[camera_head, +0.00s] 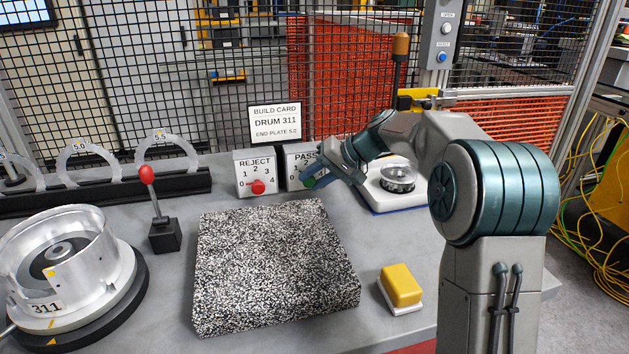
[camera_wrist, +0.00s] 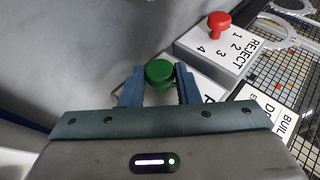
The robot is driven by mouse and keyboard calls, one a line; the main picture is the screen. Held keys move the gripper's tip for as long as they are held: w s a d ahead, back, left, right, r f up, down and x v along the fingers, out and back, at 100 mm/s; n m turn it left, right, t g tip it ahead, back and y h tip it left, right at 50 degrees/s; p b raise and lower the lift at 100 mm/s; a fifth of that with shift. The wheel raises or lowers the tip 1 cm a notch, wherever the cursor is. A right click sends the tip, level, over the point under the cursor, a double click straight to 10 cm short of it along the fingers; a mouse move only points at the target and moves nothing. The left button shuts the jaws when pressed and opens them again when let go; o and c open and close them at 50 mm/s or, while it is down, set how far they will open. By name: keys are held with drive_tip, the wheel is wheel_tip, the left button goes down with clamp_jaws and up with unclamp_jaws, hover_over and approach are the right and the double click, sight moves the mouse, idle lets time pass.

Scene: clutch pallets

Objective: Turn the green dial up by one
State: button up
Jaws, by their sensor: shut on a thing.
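The green dial (camera_wrist: 159,73) sits on the front of the white PASS box (camera_head: 300,157). In the wrist view my gripper (camera_wrist: 160,84) has one finger on each side of the dial and is shut on it. In the head view my gripper (camera_head: 312,182) reaches down to the PASS box from the right and hides part of its front. Only a small bit of green shows there. The dial's pointer and most of the PASS scale are hidden, so its setting cannot be read.
The REJECT box (camera_head: 254,165) with a red dial (camera_head: 257,187) stands just left of the PASS box. A speckled block (camera_head: 270,260) lies in front. A red-knobbed lever (camera_head: 147,175), a drum (camera_head: 65,250) and a yellow block (camera_head: 401,284) are also on the bench. A build card (camera_head: 275,122) hangs behind.

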idle(0.4)
drive_tip(key=o, duration=0.9)
drive_tip(key=shift+o, duration=0.2)
drive_tip(key=p+v, duration=0.1)
drive_tip(key=v, duration=1.2)
drive_tip(key=shift+d+r, duration=0.3)
drive_tip(key=shift+s, duration=0.15)
